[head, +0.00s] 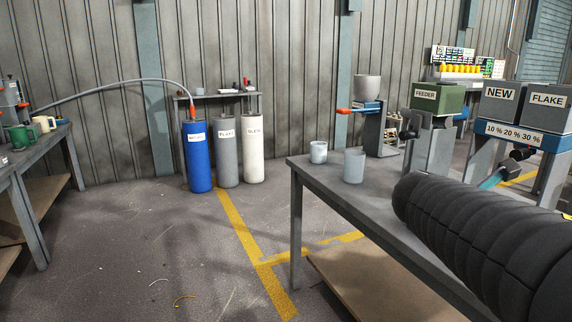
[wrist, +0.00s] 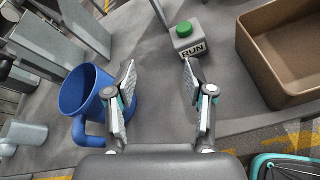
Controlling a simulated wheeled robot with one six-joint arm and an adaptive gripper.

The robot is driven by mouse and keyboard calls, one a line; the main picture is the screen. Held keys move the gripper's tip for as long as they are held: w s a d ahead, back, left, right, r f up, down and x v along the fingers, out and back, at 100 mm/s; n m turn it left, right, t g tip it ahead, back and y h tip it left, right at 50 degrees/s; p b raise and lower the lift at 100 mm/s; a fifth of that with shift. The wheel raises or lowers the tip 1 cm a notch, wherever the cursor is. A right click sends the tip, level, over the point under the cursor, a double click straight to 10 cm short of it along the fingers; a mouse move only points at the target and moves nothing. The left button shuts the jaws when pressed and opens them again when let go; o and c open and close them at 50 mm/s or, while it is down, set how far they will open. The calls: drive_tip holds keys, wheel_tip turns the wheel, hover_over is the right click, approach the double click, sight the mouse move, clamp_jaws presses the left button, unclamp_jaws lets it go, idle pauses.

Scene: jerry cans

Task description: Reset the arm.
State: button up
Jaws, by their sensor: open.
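My gripper (wrist: 157,95) shows in the wrist view with its two fingers spread apart and nothing between them. It is above the grey table (wrist: 155,45). A blue mug (wrist: 82,92) stands close to the left finger; whether they touch I cannot tell. A green button on a grey box marked RUN (wrist: 188,42) sits beyond the right finger. In the head view a black ribbed sleeve, part of my arm, reaches over the table (head: 320,177) at the right, and my gripper is out of sight there.
A brown bin (wrist: 285,50) stands at the wrist view's right. Two pale cups (head: 354,165) stand on the table's left end, with a feeder (head: 437,97) and hoppers marked NEW and FLAKE (head: 503,103) behind. Blue, grey and white cylinders (head: 197,165) stand by the wall.

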drive_tip(key=s+a+f+m+y, duration=0.6)
drive_tip(key=s+a+f+m, duration=0.1)
drive_tip(key=a, duration=0.4)
drive_tip(key=s+a+f+m+y, duration=0.6)
drive_tip(key=a+m, duration=0.4)
drive_tip(key=a, duration=0.2)
wheel_tip(320, 180, down, 3)
drive_tip(key=shift+s+a+r+m+y+p, duration=0.2)
drive_tip(key=shift+s+a+m+y+p, duration=0.15)
drive_tip(key=shift+s, duration=0.35)
